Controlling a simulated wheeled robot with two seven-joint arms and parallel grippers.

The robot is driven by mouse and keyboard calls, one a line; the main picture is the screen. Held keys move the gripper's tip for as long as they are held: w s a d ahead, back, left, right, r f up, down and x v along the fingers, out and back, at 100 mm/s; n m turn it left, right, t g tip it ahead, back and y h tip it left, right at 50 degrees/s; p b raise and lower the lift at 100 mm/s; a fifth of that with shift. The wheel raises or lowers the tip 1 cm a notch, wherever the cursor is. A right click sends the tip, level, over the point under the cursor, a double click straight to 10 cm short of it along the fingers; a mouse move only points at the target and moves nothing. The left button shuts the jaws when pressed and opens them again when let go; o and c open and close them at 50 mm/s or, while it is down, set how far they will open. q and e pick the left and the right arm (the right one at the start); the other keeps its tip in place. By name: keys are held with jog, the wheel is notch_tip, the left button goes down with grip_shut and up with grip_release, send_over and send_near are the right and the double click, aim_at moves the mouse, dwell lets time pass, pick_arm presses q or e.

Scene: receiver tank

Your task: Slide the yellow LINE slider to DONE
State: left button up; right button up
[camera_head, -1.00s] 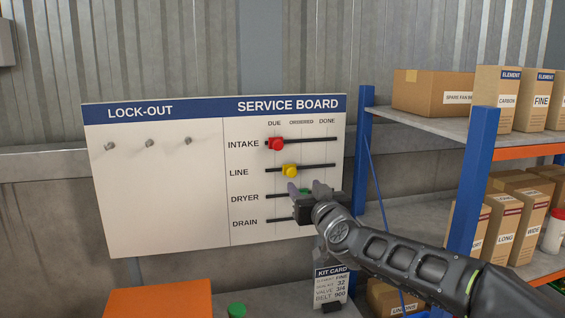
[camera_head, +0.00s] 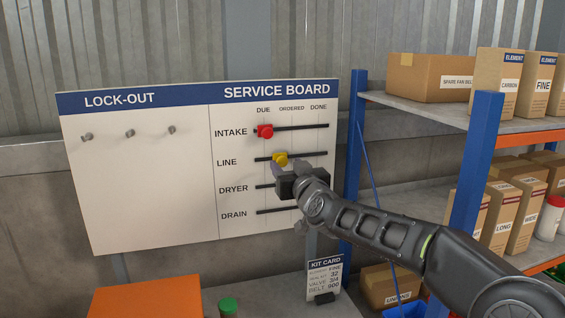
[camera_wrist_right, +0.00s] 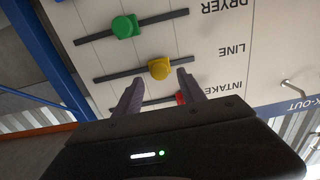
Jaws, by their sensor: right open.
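The yellow LINE slider (camera_head: 280,159) sits on its black horizontal track, right of the DUE heading and a little left of ORDERED. It also shows in the right wrist view (camera_wrist_right: 160,68), where the board appears upside down. My right gripper (camera_head: 291,170) is open and empty at the board, just below and slightly right of the yellow slider. In the right wrist view its two fingers (camera_wrist_right: 158,88) point toward the yellow slider, which appears just beyond the gap between the tips. Contact cannot be told. My left gripper is not in view.
The red INTAKE slider (camera_head: 265,131) is on the track above, under DUE. The green DRYER slider (camera_wrist_right: 125,26) is hidden behind my gripper in the head view. A blue-posted shelf (camera_head: 475,170) with boxes stands right of the service board (camera_head: 150,200).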

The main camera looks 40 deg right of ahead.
aim_at(283, 161)
jog(key=shift+b+x, duration=0.9)
jog(key=shift+x, duration=1.45)
jog(key=shift+c, duration=0.2)
grip_shut()
